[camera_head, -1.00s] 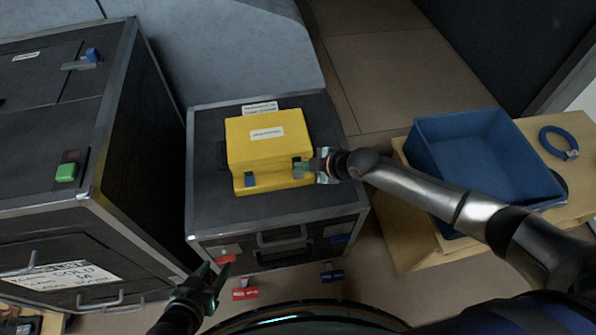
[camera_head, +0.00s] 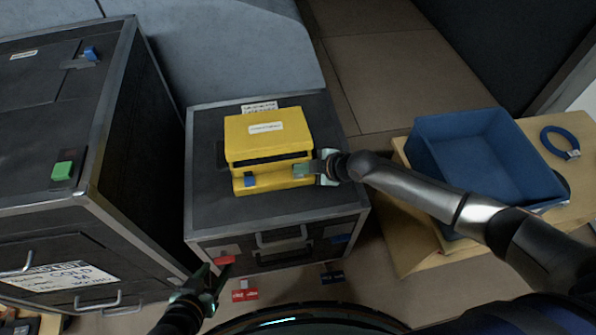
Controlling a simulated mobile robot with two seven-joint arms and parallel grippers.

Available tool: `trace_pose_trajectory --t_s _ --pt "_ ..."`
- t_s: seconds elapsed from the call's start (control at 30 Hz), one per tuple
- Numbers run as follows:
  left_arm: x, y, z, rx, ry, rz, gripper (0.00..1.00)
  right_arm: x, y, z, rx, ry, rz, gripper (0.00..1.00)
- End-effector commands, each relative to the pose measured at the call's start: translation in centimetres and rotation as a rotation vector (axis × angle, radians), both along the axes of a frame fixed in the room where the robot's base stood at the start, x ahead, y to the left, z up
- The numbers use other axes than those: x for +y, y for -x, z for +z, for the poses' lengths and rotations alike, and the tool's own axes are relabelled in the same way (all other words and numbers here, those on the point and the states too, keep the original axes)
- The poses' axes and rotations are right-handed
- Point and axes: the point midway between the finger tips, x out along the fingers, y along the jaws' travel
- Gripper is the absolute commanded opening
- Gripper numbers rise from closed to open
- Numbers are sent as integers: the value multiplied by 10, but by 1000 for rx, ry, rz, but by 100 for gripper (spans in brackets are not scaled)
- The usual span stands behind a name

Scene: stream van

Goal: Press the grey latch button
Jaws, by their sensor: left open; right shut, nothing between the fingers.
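A yellow case (camera_head: 268,140) with a white label sits on top of a black trunk (camera_head: 212,203). A dark gap shows along its front between lid and body, so the lid is slightly raised. A blue latch (camera_head: 250,180) is at the front left of the case. My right gripper (camera_head: 304,171) is shut, with its fingertips at the front right of the case. A grey latch button cannot be made out; the fingers cover that spot. My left gripper (camera_head: 221,275) is open and empty, low in front of the trunk, near a red part (camera_head: 224,260).
A tall black cabinet (camera_head: 130,130) with a green button (camera_head: 63,170) and a blue latch (camera_head: 91,53) stands at left. A blue bin (camera_head: 480,160) and a blue ring (camera_head: 560,142) are on a wooden table (camera_head: 405,245) at right.

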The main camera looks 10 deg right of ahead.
Motion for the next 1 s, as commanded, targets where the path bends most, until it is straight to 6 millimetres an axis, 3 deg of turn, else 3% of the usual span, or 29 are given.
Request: trace_pose_trajectory --t_s 0.43,0.8,1.0 --pt "0 -1 -1 -2 1 0 50 -1 1 -4 5 5 0 0" --pt "0 -1 16 -2 0 1 50 -1 2 15 5 4 1 0" --pt "0 -1 16 -2 0 1 50 -1 1 16 3 3 0 0"
